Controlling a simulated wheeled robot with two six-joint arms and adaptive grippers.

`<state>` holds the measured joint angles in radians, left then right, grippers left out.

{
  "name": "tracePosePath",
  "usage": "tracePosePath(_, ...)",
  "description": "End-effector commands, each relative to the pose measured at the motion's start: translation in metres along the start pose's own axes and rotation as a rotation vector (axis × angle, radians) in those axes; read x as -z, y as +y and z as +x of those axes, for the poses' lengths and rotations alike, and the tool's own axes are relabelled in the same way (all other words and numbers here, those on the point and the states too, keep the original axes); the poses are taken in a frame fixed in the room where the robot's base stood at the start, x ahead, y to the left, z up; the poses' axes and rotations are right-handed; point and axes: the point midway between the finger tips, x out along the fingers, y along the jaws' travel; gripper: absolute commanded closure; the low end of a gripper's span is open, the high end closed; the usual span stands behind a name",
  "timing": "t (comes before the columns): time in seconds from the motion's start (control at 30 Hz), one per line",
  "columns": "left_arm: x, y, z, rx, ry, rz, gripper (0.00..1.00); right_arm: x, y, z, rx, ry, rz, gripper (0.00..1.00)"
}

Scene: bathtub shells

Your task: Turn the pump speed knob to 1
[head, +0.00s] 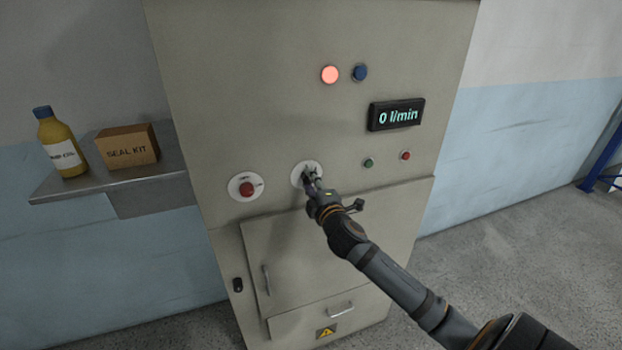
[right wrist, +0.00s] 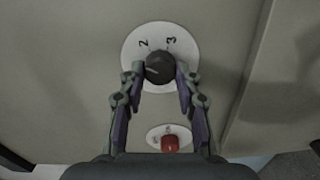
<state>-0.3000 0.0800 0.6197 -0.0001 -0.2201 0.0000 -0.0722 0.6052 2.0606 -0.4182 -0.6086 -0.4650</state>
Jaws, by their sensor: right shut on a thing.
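The pump speed knob (right wrist: 159,67) is a round black knob on a white dial plate (right wrist: 137,48). The numerals 2 and 3 show on the plate in the right wrist view; the rest of the scale is hidden. A pale mark on the knob points toward the lower left in that view. My right gripper (head: 311,184) is at the dial in the head view and hides most of the knob. In the right wrist view its two fingers are shut on the knob's sides (right wrist: 160,80). My left gripper is not in view.
A lit red lamp (head: 330,74) and a blue button (head: 360,72) sit above. A red knob (head: 247,189) is left of the dial. Small green (head: 368,163) and red (head: 406,155) buttons are right. A shelf (head: 110,179) holds a bottle and box.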

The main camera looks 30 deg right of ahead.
Motion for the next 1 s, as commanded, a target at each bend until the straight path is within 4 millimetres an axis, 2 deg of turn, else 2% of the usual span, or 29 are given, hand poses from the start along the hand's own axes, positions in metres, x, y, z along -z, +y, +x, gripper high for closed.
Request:
tracePosePath(0.5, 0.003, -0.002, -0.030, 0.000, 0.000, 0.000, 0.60, 0.000, 0.001, 0.000, 0.001, 0.000, -0.426, 0.99)
tracePosePath(1.0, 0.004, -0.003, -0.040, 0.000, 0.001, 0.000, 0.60, -0.001, -0.002, 0.000, 0.001, 0.000, -0.593, 0.99)
